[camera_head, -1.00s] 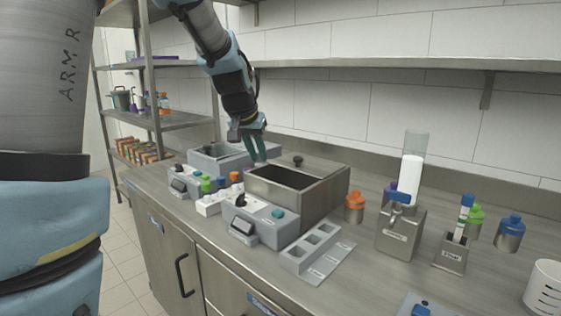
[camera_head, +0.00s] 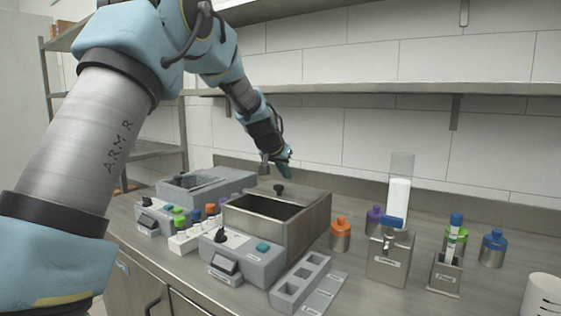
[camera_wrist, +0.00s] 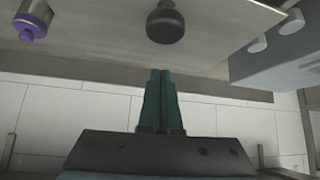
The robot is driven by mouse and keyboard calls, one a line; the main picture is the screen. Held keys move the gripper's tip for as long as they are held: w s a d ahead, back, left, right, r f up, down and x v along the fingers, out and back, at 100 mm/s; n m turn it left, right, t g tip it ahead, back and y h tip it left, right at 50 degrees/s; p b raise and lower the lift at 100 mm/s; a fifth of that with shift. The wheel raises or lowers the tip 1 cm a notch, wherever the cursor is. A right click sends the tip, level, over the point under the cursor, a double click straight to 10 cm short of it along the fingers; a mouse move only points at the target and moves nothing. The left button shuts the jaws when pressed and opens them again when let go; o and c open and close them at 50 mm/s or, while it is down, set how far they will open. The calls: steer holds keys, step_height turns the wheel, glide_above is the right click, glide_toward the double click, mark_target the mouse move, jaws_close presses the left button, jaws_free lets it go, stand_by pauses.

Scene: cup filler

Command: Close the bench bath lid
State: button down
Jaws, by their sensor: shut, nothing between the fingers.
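The bench bath (camera_head: 305,232) is a grey metal box with a dark open hollow at its front. Its lid (camera_head: 302,193) lies flat at the back of the top, with a black knob (camera_head: 279,189) on it. The lid (camera_wrist: 110,42) and knob (camera_wrist: 165,24) also show in the wrist view. My gripper (camera_head: 285,174) is just above and behind the knob. In the wrist view my gripper's teal fingers (camera_wrist: 162,75) are together and empty, pointing toward the knob with a small gap before it.
A second bath (camera_head: 205,184) stands to the left. A white rack (camera_head: 186,240) with coloured caps sits between the control boxes. An orange-capped bottle (camera_head: 340,234), a purple-capped bottle (camera_head: 373,219) and a dispenser (camera_head: 390,258) stand to the right. A wall shelf (camera_head: 380,90) runs above.

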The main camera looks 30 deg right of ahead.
mark_target(284, 190)
steer(key=shift+s+a+f, duration=0.2)
steer(key=shift+s+a, duration=0.4)
steer(key=shift+a, duration=0.2)
steer(key=shift+s+a+f, duration=0.2)
steer(key=shift+s+a, duration=0.35)
steer(key=shift+a, duration=0.2)
steer(key=shift+s+a+f+b, duration=0.15)
steer(key=shift+a+f+b, duration=0.05)
steer(key=shift+a+b, duration=0.15)
steer(key=s+a+b, duration=0.5)
steer(key=a+b, duration=0.3)
steer(key=shift+a, duration=0.35)
